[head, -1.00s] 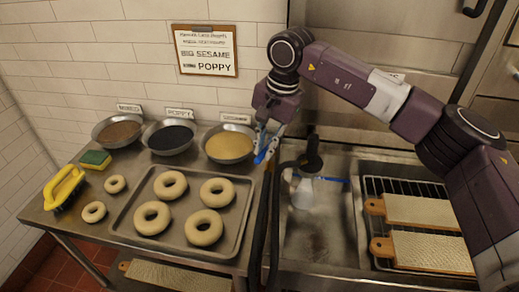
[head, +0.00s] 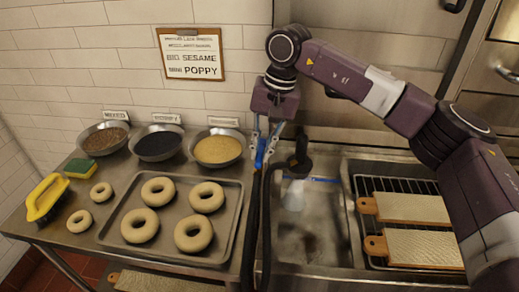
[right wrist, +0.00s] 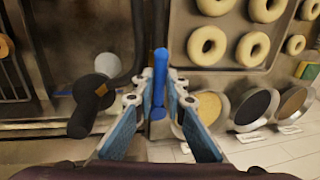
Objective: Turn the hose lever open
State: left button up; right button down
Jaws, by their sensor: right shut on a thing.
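The blue hose lever (head: 260,155) is by the hose at the gap between the prep table and the sink. In the right wrist view the lever (right wrist: 160,70) stands lengthwise between the finger pads. My right gripper (head: 267,140) points down and is shut on the lever; it also shows in the right wrist view (right wrist: 160,97). The fingers hide part of the lever and its base. My left gripper is not in view.
A dark spray head (head: 299,163) is over the sink (head: 312,240), right of the gripper. A tray (head: 110,237) of bagels and several seed bowls, including the sesame bowl (head: 218,150), lie left. A rack with wooden boards (head: 410,208) is at right.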

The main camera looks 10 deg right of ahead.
jog(key=shift+r, duration=0.1)
jog(key=c, duration=2)
grip_release()
jog(key=shift+o, duration=0.2)
notch_tip(320, 180, up, 12)
jog(key=d, duration=0.2)
jog(key=shift+s+d, duration=0.15)
jog(key=shift+s, duration=0.2)
